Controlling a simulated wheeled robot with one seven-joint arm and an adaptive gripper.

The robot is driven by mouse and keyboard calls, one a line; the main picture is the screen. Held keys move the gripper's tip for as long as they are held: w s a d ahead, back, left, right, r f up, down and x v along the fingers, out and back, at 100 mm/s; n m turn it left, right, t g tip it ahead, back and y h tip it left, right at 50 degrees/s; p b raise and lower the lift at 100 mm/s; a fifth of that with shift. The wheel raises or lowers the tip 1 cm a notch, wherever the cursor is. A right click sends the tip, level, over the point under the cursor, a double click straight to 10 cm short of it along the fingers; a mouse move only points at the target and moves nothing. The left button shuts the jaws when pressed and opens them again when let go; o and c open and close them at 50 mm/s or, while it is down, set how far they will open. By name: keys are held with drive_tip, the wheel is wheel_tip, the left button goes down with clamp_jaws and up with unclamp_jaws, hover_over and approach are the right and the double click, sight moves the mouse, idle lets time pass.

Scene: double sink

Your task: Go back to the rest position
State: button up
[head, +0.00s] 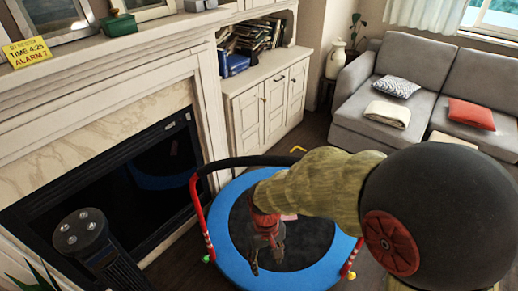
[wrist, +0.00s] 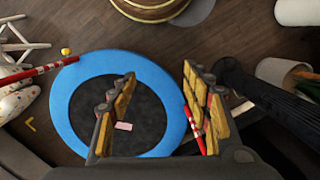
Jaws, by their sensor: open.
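My gripper (head: 267,257) hangs over the small blue-rimmed trampoline (head: 235,259), pointing down, with my arm reaching in from the right. In the wrist view my gripper (wrist: 158,75) has its two yellow-padded fingers wide apart, with nothing held between them. A small pale pink block (wrist: 123,126) lies on the trampoline's dark mat, near the left finger in that picture. In the head view the block (head: 290,217) shows only partly behind my gripper. How high the gripper is above the mat is hard to tell.
The trampoline has a dark handlebar (head: 240,161) on red posts. A fireplace (head: 120,190) and black tower (head: 90,245) stand left. A white cabinet (head: 268,105) and grey sofa (head: 400,90) stand behind. A yellow note (head: 27,52) sits on the mantel.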

drive_tip(key=s+d+r+m+t+p, duration=0.1)
drive_tip(key=s+d+r+t, duration=0.1)
drive_tip(key=d+r, duration=0.3)
drive_tip(key=s+d+r+m+t+p, duration=0.1)
drive_tip(key=d+r, duration=0.5)
drive_tip(key=r, duration=0.7)
drive_tip(key=s+d+r+m+t+p, duration=0.1)
drive_tip(key=s+d+r+t, duration=0.3)
drive_tip(key=r, duration=0.5)
drive_tip(key=shift+s+d+m, duration=0.3)
drive_tip(key=shift+d+m, duration=0.3)
drive_tip(key=shift+d, duration=0.05)
